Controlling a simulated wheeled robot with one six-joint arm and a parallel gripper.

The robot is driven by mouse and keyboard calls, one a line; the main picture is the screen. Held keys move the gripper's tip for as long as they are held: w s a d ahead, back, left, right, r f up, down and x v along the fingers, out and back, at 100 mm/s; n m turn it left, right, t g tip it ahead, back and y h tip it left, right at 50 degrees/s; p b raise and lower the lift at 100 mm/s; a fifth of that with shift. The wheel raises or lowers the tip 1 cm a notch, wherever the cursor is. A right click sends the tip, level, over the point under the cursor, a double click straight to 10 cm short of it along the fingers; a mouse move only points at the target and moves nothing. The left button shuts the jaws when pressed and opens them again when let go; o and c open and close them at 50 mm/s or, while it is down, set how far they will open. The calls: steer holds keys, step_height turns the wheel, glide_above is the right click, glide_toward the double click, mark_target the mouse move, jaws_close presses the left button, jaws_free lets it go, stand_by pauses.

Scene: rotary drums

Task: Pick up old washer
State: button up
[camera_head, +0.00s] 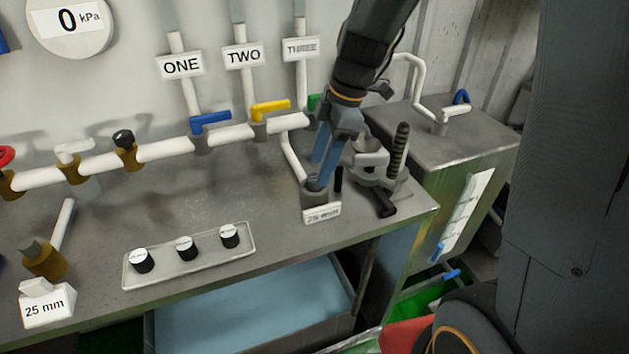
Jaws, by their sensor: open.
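My gripper (320,180) points down with its blue fingers at the mouth of a short grey fitting (312,205) near the right end of the bench. The fingers look a little apart, and their tips overlap the fitting's top. I cannot tell whether they touch anything inside. I cannot make out the old washer; the fingers and the fitting's rim hide what is in there. The fitting carries a white label (322,214), which is blurred but seems to read 25 mm.
A clamp-like vise (376,172) with a threaded post stands close right of my gripper. White pipes with blue (210,122) and yellow (271,109) valve handles run behind. Bench (200,210) between is clear.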

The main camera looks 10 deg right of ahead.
mark_target(315, 178)
steer(key=shift+p+x, duration=0.4)
steer(key=shift+x, duration=1.2)
steer(key=shift+a+r, duration=0.1)
steer(key=c, duration=1.1)
